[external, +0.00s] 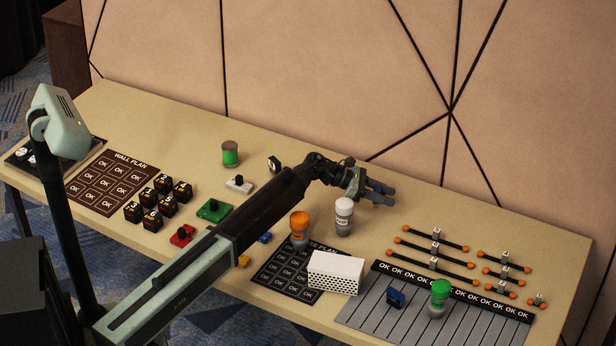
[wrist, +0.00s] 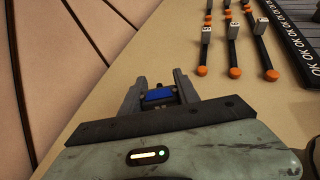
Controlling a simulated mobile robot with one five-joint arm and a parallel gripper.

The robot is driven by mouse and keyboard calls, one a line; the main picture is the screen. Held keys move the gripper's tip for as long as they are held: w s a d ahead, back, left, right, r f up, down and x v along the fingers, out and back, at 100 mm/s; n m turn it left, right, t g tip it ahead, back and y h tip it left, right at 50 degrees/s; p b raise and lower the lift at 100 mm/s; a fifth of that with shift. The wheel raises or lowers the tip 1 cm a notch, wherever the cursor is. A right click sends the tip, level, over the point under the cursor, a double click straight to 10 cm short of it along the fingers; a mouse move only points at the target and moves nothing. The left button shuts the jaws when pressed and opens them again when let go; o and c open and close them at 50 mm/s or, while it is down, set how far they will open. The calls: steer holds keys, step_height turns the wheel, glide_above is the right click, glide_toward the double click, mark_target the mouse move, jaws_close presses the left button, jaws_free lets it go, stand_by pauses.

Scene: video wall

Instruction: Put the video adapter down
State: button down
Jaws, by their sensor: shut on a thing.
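My gripper (external: 386,196) is stretched out over the back part of the table, right of a white-topped canister, in the external view. In the wrist view my gripper (wrist: 158,84) is shut on a small blue block with dark parts, which I take for the video adapter (wrist: 158,95). It sits between the two grey fingers, with bare tabletop beyond. In the external view the fingers mostly hide it. I cannot tell whether it touches the table.
Bare tabletop (external: 480,205) lies around the gripper. Black cables with orange ends (external: 436,244) lie to the right. The white-topped canister (external: 344,214), an orange-topped canister (external: 299,230) and a white perforated box (external: 335,272) stand nearer. A grey striped mat (external: 372,321) holds a green-topped canister (external: 439,295) and blue piece (external: 396,297).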

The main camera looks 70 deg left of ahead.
step_height(320, 180, down, 2)
steer(key=shift+f+b, duration=0.1)
steer(key=shift+b, duration=0.25)
steer(key=shift+r, duration=0.3)
steer(key=shift+f, duration=0.2)
steer(key=c, duration=0.9)
jaws_free()
steer(key=shift+r, duration=0.1)
steer(key=shift+s+r+p, duration=0.15)
steer(key=shift+r+p, duration=0.1)
steer(key=shift+p, duration=0.15)
steer(key=p+v, duration=0.4)
steer(key=v, duration=0.6)
steer(key=shift+s+a+r, duration=0.2)
steer(key=shift+s+a, duration=0.2)
steer(key=shift+s, duration=0.3)
